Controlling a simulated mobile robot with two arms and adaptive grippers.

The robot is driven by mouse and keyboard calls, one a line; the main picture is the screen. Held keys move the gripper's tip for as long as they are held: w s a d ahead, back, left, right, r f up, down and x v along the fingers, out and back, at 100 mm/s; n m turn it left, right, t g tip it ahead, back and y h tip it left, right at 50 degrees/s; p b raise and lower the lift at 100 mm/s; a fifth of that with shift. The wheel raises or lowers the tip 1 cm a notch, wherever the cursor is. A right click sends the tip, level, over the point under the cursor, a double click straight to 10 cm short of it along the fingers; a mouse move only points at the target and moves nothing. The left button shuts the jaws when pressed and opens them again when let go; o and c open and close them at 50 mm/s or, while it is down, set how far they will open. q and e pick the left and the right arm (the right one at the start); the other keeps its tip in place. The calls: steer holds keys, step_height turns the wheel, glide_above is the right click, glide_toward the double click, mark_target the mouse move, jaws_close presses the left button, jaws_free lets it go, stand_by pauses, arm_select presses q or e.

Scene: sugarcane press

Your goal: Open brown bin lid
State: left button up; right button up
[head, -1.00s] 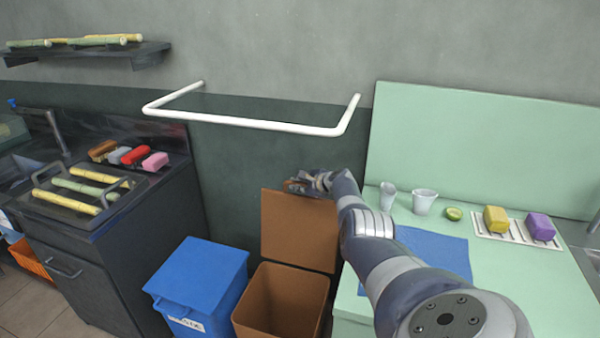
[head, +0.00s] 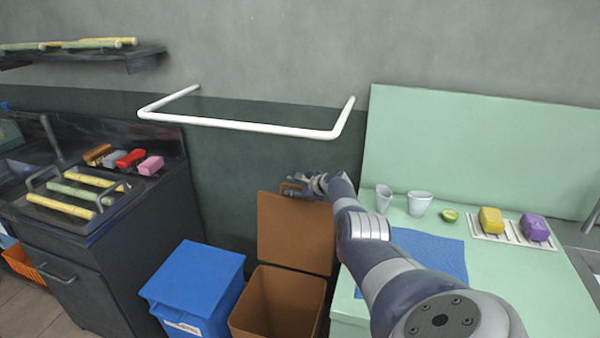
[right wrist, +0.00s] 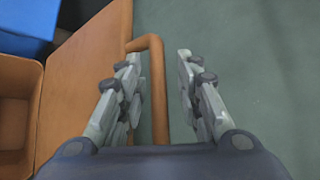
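The brown bin (head: 277,303) stands on the floor between the blue bin and the green counter. Its brown lid (head: 294,232) stands upright behind the open mouth. In the right wrist view the lid (right wrist: 92,75) is at left, with its brown handle (right wrist: 157,88) between my right gripper's two fingers (right wrist: 158,85). The fingers are apart, with a gap on the right of the handle. In the head view my right gripper (head: 295,186) is at the lid's top edge. My left gripper is in no view.
The closed blue bin (head: 195,285) stands left of the brown bin. A white rail (head: 240,125) juts from the wall above. The green counter (head: 400,300) on the right holds cups (head: 419,203), a lime half and sponges. A dark cabinet (head: 90,270) stands at left.

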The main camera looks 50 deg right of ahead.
steer(key=shift+s+d+r, duration=0.1)
steer(key=shift+s+r, duration=0.1)
steer(key=shift+s, duration=0.5)
steer(key=shift+s+a+r, duration=0.5)
steer(key=shift+s, duration=0.15)
steer(key=v, duration=0.8)
steer(key=shift+s+r, duration=0.25)
steer(key=shift+r, duration=0.1)
steer(key=shift+a, duration=0.2)
